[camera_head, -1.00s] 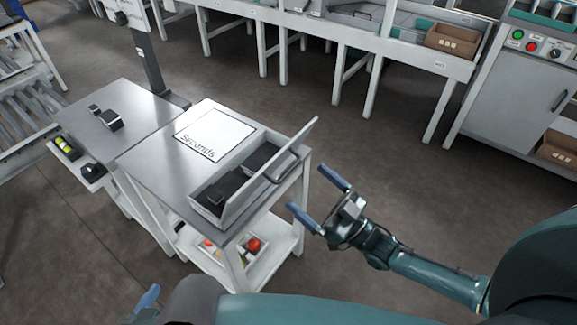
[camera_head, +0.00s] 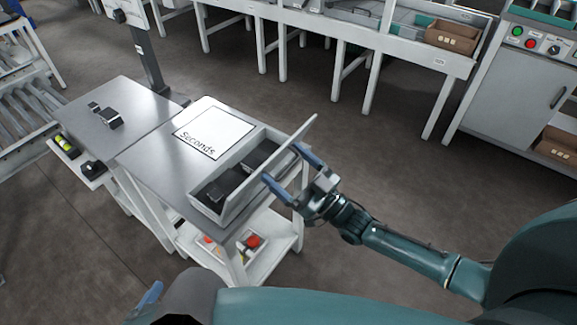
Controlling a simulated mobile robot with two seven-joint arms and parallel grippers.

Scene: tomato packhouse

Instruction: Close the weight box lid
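The weight box (camera_head: 236,211) sits on the right part of the grey table, with dark weights (camera_head: 222,187) inside. Its lid (camera_head: 295,143) stands up, raised, along the box's right side. My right gripper (camera_head: 281,164) is open, its two blue fingers at the outer face of the lid, around where the lid's handle showed. The handle is now mostly hidden by the fingers, and I cannot tell whether they touch it. My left gripper (camera_head: 149,299) shows only as a blue fingertip at the bottom left.
A white card reading "Seconds" (camera_head: 213,128) lies beside the box. Small dark weights (camera_head: 110,118) stand at the table's far left. A lower shelf (camera_head: 270,262) holds a tray with red items. The floor right of the table is clear.

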